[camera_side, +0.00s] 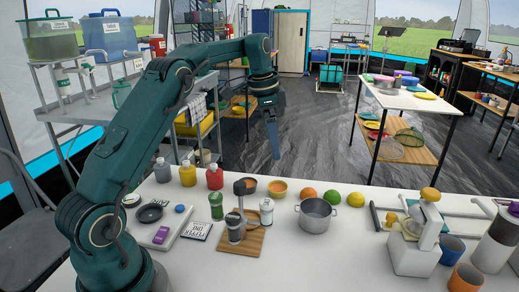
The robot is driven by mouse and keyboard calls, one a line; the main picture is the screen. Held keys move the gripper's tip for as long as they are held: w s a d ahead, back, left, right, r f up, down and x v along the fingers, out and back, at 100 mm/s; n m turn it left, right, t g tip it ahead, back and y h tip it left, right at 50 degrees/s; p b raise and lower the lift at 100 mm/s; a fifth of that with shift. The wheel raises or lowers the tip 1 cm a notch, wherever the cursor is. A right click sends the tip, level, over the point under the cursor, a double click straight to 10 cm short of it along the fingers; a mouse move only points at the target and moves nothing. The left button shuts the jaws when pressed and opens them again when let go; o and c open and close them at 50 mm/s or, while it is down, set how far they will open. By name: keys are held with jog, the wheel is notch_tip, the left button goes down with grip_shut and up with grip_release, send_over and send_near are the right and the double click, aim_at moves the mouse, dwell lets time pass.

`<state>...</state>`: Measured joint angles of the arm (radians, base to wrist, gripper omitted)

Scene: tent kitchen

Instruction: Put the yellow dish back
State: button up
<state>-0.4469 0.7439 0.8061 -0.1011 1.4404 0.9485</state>
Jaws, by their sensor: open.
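My gripper (273,152) hangs pointing down in the middle of the view, well above and behind the far edge of the near white table. It is open and I see nothing between its fingers, which nearly overlap from this side. A flat yellow dish (425,96) lies on the white table (408,101) at the back right, far from my gripper. Another yellowish dish (372,125) shows on the wooden shelf below that table. I cannot tell which one the task names.
A metal rack (95,118) stands at left. Open floor (310,130) lies beyond.

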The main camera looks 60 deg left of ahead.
jog(key=s+d+r+n+t, duration=0.25)
jog(key=s+d+r, duration=0.35)
jog(key=s+d, duration=0.5)
jog(key=s+d+f+n+t, duration=0.1)
jog(key=s+d+f+n, duration=0.2)
jog(key=s, duration=0.8)
jog(key=shift+s+d+f, duration=0.25)
jog(key=shift+d+f, duration=0.55)
jog(key=shift+f, duration=0.2)
